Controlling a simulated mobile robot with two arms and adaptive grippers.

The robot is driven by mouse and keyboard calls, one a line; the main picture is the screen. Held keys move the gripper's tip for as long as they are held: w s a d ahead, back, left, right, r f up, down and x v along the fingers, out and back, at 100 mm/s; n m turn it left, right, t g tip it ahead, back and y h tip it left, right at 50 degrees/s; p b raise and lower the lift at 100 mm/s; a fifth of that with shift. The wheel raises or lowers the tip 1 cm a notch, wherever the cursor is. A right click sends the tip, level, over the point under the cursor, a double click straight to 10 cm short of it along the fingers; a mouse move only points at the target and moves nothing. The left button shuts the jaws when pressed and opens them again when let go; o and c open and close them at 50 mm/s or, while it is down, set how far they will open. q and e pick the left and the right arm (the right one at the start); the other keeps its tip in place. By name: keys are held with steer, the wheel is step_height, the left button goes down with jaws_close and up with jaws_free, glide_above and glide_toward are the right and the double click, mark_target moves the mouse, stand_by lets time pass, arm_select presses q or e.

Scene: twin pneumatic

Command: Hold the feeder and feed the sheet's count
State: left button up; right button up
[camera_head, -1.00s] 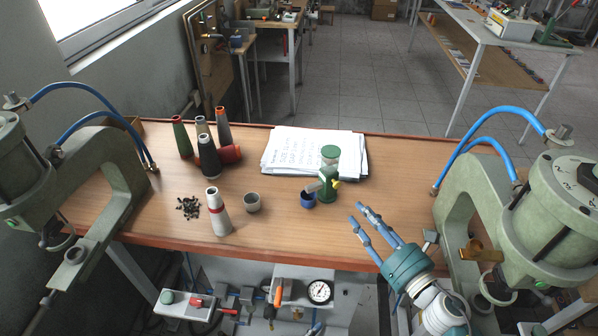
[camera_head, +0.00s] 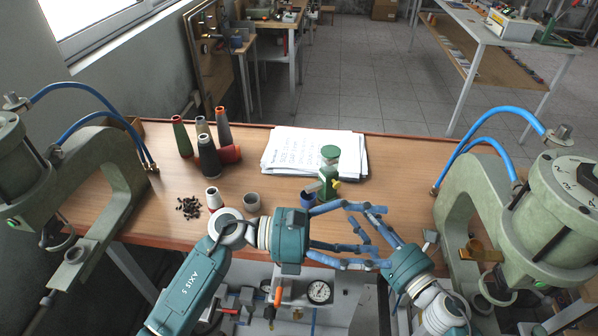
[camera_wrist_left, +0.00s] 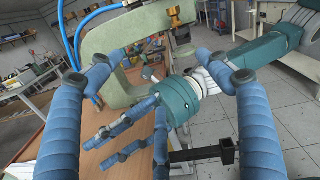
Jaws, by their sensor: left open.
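The feeder (camera_head: 328,182), a green upright device with a green cap and a yellow part, stands on the bench near its front middle. A small blue cup (camera_head: 307,198) sits at its left under a grey spout. The sheet (camera_head: 288,146) is the printed top page of a white paper stack behind the feeder. My left gripper (camera_head: 384,236) is open, in front of the feeder at the bench's front edge, fingers pointing right. My right gripper (camera_head: 353,217) is open and empty, pointing up-left; its fingers overlap the left ones in the head view. It also shows in the left wrist view (camera_wrist_left: 130,132).
Several dark small pieces (camera_head: 188,207) lie left of a grey cup (camera_head: 252,202). A white cone (camera_head: 213,198) is partly hidden by my left arm. Several thread cones (camera_head: 208,155) stand behind. Green presses (camera_head: 110,170) (camera_head: 450,200) flank the bench (camera_head: 390,165).

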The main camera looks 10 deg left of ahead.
arm_select(q)
steer(key=w+a+f+n+t+y, duration=0.3)
steer(key=w+a+f+t+y, duration=0.15)
steer(key=w, duration=0.35)
steer(key=n+t+y, duration=0.3)
steer(key=t+y, duration=0.2)
glide_toward(321, 168)
steer(key=w, duration=0.1)
steer(key=shift+h, duration=0.25)
steer(key=x, duration=1.1)
steer(key=shift+d+f, duration=0.25)
steer(key=shift+f, duration=0.05)
